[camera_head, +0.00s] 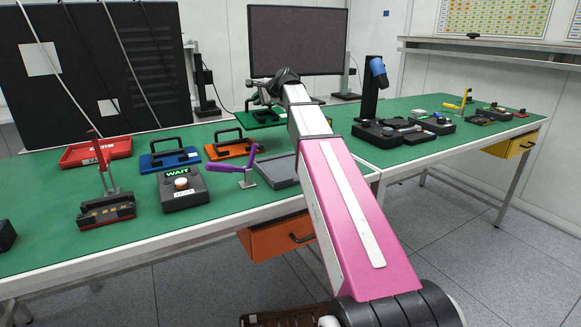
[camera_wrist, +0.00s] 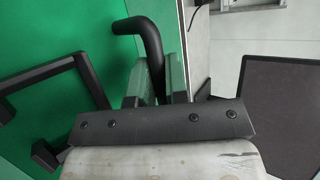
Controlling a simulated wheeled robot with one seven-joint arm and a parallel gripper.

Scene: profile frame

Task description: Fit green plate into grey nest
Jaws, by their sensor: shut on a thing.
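The green plate (camera_head: 262,119) with its black handle is at the back of the table, left of my arm. My gripper (camera_head: 268,94) is over it and shut on its handle; my wrist partly hides the grip. In the wrist view the bent black handle (camera_wrist: 150,42) runs between my gripper's fingers (camera_wrist: 160,78). I cannot tell whether the plate touches the table. The grey nest (camera_head: 280,171) is a flat grey tray nearer the front edge, partly hidden by my pink arm.
An orange plate (camera_head: 228,150) and a blue plate (camera_head: 168,160), both with black handles, lie to the left. A purple lever clamp (camera_head: 236,166) stands left of the nest. A black WAIT box (camera_head: 182,188) is farther left. A monitor (camera_head: 297,42) stands behind.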

